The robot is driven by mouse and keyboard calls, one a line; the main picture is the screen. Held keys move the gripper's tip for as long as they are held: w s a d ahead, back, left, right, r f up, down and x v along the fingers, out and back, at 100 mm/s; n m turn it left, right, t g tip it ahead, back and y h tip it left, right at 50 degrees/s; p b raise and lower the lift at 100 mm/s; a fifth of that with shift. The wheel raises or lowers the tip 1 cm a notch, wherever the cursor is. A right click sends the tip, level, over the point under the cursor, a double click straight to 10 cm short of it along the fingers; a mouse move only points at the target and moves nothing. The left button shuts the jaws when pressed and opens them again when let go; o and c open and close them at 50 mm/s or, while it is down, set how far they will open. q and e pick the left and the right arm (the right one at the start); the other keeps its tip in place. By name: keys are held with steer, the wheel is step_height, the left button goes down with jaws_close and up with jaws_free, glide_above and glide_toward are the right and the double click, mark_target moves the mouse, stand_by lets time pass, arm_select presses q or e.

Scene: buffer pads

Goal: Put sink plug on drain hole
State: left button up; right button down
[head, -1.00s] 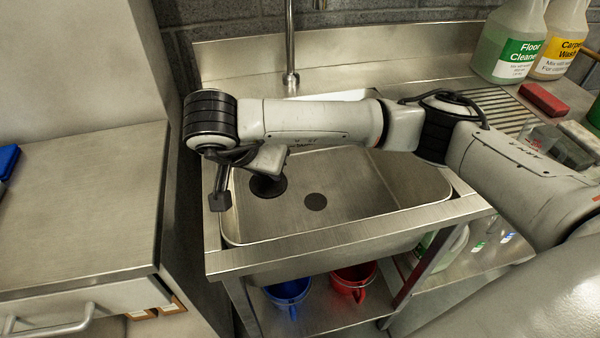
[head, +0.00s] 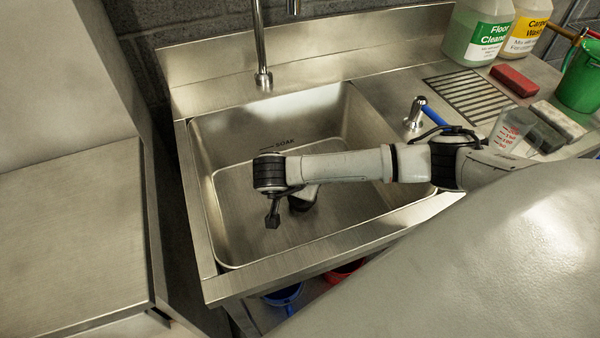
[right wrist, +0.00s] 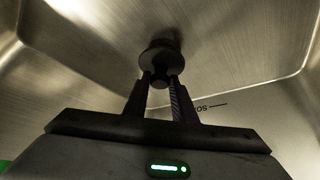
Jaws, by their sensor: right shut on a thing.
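The sink plug (right wrist: 161,60) is a small dark disc with a knob, and my right gripper (right wrist: 161,80) is shut on that knob in the right wrist view. In the head view the dark plug (head: 303,204) shows below my right wrist, low in the sink basin (head: 235,190), near its floor. A dark patch shows just beyond the plug in the right wrist view, and I cannot tell whether it is the drain hole. The drain hole is hidden in the head view behind my wrist and the plug. I cannot tell whether the plug touches the floor. My left gripper is out of view.
A tap (head: 262,60) rises behind the basin. A blue-handled fitting (head: 425,115), a red block (head: 513,80), a measuring cup (head: 510,130) and cleaner bottles (head: 478,30) stand on the right counter. A bare steel counter (head: 70,220) lies at left. The basin's left part is free.

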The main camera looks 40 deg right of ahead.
steer(key=shift+f, duration=0.95)
steer(key=shift+f, duration=0.2)
steer(key=c, duration=1.5)
jaws_free()
steer(key=shift+a+r, duration=0.15)
steer(key=shift+r, duration=0.3)
steer(key=v, duration=1.1)
steer(key=shift+s+r, duration=0.15)
